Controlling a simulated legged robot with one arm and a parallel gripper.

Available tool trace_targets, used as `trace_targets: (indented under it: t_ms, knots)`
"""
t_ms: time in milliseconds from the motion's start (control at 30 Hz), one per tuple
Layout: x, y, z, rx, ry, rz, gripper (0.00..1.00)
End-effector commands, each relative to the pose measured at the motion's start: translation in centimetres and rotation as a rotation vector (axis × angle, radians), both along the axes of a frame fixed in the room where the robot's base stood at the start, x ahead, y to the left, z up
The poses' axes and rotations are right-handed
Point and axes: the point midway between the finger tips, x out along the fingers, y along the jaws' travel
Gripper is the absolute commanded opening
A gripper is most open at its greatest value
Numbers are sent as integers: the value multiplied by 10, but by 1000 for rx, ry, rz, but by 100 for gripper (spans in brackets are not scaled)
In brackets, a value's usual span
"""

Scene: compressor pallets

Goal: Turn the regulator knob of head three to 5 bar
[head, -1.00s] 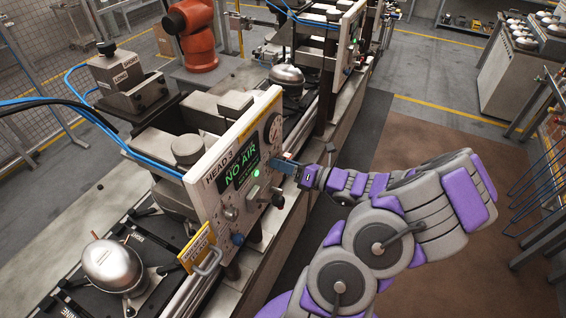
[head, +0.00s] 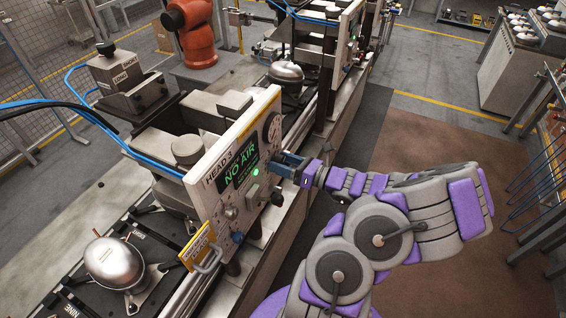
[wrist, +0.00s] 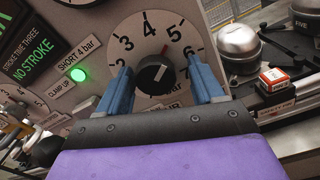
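The white panel (head: 243,125) labelled HEAD 3 shows green NO AIR on its screen (head: 239,172). In the wrist view the black regulator knob (wrist: 154,75) sits in the middle of a pale dial with numbers from about 2 to 7. A thin mark at its upper right edge points near the 4 to 5 side; I cannot read it exactly. My gripper (wrist: 160,84) has its blue fingers apart, one on each side of the knob, with gaps visible. In the head view my gripper (head: 280,167) is at the panel's right side and hides the knob.
A round gauge (head: 272,130) is above my gripper on the panel. A green lamp (wrist: 77,74) and a SHORT 4 bar label are left of the dial. A yellow tag (head: 198,245) and handle are at the panel's lower edge.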

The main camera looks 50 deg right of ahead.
Motion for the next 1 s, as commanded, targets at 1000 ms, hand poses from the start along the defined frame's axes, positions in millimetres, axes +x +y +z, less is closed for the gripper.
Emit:
trace_targets:
  t_ms: [1000]
  knots:
    - [-122, -37, 0, 2, 2, -3, 69]
